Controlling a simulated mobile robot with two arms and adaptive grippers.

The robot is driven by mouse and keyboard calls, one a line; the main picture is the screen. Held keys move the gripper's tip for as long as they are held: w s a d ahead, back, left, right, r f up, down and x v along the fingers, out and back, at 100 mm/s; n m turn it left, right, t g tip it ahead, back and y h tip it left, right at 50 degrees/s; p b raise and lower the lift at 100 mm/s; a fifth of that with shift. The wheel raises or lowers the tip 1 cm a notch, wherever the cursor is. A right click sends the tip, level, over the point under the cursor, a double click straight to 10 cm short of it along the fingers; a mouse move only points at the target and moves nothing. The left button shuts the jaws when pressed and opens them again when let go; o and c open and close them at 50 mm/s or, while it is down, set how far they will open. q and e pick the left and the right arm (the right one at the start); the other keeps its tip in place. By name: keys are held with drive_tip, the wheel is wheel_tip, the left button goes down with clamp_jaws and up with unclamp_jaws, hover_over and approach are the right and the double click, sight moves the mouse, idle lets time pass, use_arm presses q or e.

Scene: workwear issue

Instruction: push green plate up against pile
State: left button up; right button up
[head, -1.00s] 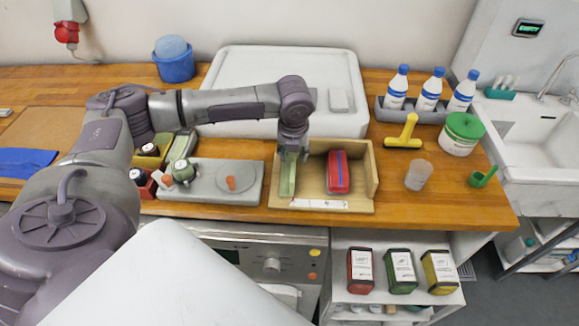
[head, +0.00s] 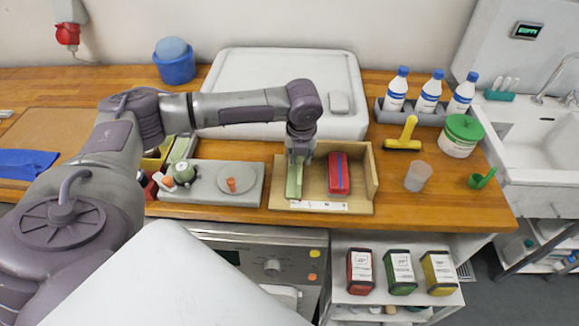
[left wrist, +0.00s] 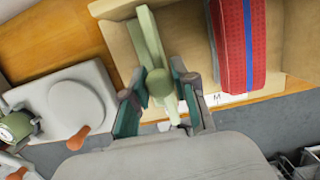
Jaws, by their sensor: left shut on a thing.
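The green plate (head: 292,186) stands upright in the left part of a wooden tray (head: 357,202). In the left wrist view the plate (left wrist: 150,42) shows a round green knob facing the camera. My left gripper (head: 298,157) reaches down from above and is shut on the plate; its fingers lie on either side of the knob. The pile (head: 338,176), red with a blue stripe, sits to the right of the plate. A gap of bare tray floor shows between them in the left wrist view, where the pile (left wrist: 232,45) also appears. My right gripper is not in view.
Left of the tray is a grey block (head: 212,193) with a round disc and an orange handle. Behind stands a large white case (head: 240,65). A yellow scraper (head: 404,142) and a clear cup (head: 417,176) stand to the right.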

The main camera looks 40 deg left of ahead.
use_arm(q)
drive_tip(key=shift+w+d+p, duration=0.2)
drive_tip(key=shift+w+d, duration=0.35)
drive_tip(key=shift+d, duration=0.4)
drive_tip(key=shift+w+d+p, duration=0.25)
drive_tip(key=shift+w+d, duration=0.35)
drive_tip(key=shift+d, duration=0.35)
drive_tip(key=shift+w+d+p, duration=0.2)
drive_tip(key=shift+w+d, duration=0.35)
drive_tip(key=shift+d, duration=0.4)
drive_tip(key=shift+w+d, duration=0.5)
drive_tip(key=shift+d, duration=0.3)
drive_tip(key=shift+w+d, duration=0.45)
drive_tip(key=shift+d, duration=0.3)
drive_tip(key=shift+w+d, duration=0.5)
drive_tip(key=shift+d, duration=0.3)
drive_tip(key=o, duration=0.7)
drive_tip(key=shift+c, duration=0.2)
drive_tip(key=shift+a, duration=0.1)
wheel_tip(320, 180, up, 8)
drive_tip(key=p, duration=0.8)
